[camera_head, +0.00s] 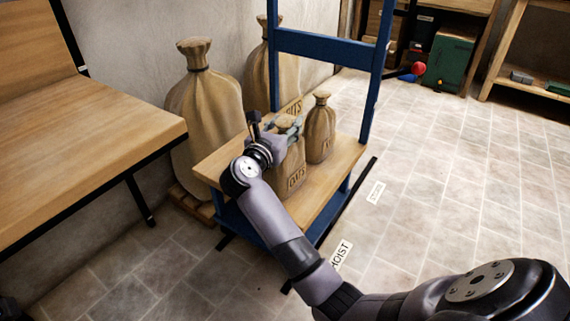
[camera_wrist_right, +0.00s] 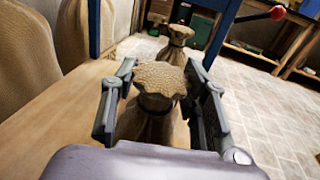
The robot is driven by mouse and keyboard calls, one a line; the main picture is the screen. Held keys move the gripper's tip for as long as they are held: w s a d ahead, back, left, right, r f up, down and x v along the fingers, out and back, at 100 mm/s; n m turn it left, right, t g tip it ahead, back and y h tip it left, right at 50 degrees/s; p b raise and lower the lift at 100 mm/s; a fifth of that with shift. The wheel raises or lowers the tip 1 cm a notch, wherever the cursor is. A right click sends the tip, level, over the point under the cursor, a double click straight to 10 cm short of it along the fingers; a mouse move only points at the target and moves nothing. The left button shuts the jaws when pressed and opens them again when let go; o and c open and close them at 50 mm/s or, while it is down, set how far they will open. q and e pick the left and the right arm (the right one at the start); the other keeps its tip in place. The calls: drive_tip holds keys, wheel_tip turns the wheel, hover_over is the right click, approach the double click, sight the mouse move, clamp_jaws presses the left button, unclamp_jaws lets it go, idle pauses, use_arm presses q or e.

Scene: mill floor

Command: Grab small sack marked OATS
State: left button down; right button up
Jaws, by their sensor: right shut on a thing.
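A small tan sack marked OATS (camera_head: 291,176) stands upright on the wooden top of a blue-framed stand. My right gripper (camera_head: 286,124) is at its tied neck. In the right wrist view, the fingers of my right gripper (camera_wrist_right: 163,85) are on both sides of the neck of the sack (camera_wrist_right: 150,118), shut on it. A second small sack (camera_head: 320,135) stands just behind and to the right; its lettering is not readable. It also shows in the right wrist view (camera_wrist_right: 177,45), beyond the held sack.
The stand's wooden top (camera_head: 337,164) has bare room at its right. Blue uprights (camera_head: 372,100) rise behind it. Two large sacks (camera_head: 203,105) stand behind, by the wall. A wooden bench (camera_head: 80,150) is at left. Floor labels (camera_head: 375,192) lie at right, where the tiled floor is open.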

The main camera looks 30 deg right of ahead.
clamp_jaws()
drive_tip(key=shift+r, duration=0.15)
idle(0.4)
